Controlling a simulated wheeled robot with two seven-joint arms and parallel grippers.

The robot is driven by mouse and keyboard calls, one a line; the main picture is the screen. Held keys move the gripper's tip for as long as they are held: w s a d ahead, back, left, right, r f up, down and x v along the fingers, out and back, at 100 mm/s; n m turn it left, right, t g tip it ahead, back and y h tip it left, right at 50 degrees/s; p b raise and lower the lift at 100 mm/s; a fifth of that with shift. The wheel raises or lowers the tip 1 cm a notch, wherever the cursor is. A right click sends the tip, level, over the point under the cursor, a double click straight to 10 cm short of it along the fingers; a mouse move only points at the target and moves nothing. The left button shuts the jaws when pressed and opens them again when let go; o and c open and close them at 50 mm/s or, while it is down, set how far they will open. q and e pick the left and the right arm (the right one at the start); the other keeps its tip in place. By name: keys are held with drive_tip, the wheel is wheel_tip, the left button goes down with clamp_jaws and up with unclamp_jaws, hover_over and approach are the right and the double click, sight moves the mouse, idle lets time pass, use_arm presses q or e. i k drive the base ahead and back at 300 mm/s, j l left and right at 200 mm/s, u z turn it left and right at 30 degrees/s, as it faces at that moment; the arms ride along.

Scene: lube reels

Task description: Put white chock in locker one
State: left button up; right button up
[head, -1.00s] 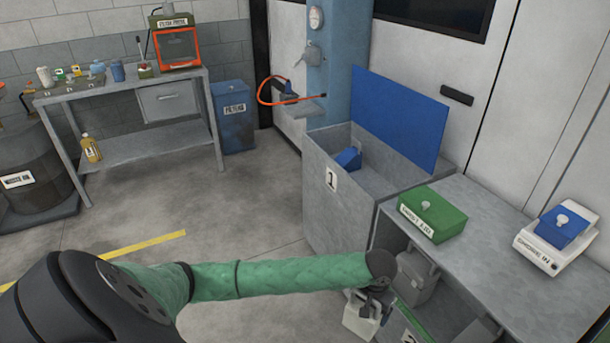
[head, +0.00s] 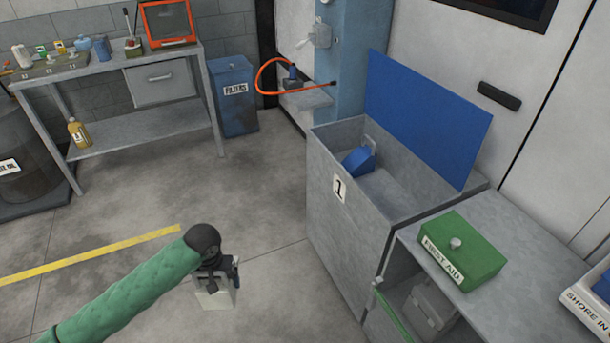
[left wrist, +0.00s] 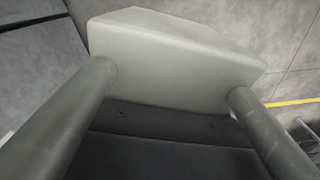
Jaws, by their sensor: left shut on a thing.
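My left gripper (head: 217,277) comes in from the left in the head view and is shut on the white chock (head: 215,299), holding it above the floor. In the left wrist view the white chock (left wrist: 165,60) sits between the two fingers. Locker one (head: 341,226), a grey box marked 1, stands to the right of the gripper with its blue lid (head: 425,120) raised. A blue chock (head: 358,160) lies inside it near the back left. The chock is outside the locker, apart from its front left wall. My right gripper is not in view.
A green first aid box (head: 460,250) stands on the grey cabinet (head: 520,290) right of the locker. A grey case (head: 428,305) sits in the cabinet's open lower space. A workbench (head: 140,130) and blue filters bin (head: 233,95) stand behind. The floor left of the locker is clear.

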sight(389, 214)
drive_tip(key=i+j+u, duration=0.1)
drive_tip(key=i+u, duration=0.15)
drive_tip(key=u, duration=0.15)
drive_tip(key=i+u, duration=0.2)
drive_tip(key=u, duration=0.2)
drive_tip(key=i+u, duration=0.35)
drive_tip(key=i+l+u, duration=0.1)
drive_tip(key=u, duration=0.3)
drive_tip(key=i+u, duration=0.2)
drive_tip(key=u, duration=0.15)
drive_tip(key=i+u, duration=0.2)
drive_tip(key=u, duration=0.15)
drive_tip(key=i+u, duration=0.35)
drive_tip(key=i+z, duration=0.2)
drive_tip(key=z, duration=0.6)
drive_tip(key=j+z, duration=0.1)
drive_tip(key=z, duration=0.45)
drive_tip(key=j+z, duration=0.1)
drive_tip(key=z, duration=1.05)
drive_tip(key=j+z, duration=0.15)
drive_tip(key=z, duration=1.6)
drive_tip(key=k+z, duration=0.1)
drive_tip(key=z, duration=0.5)
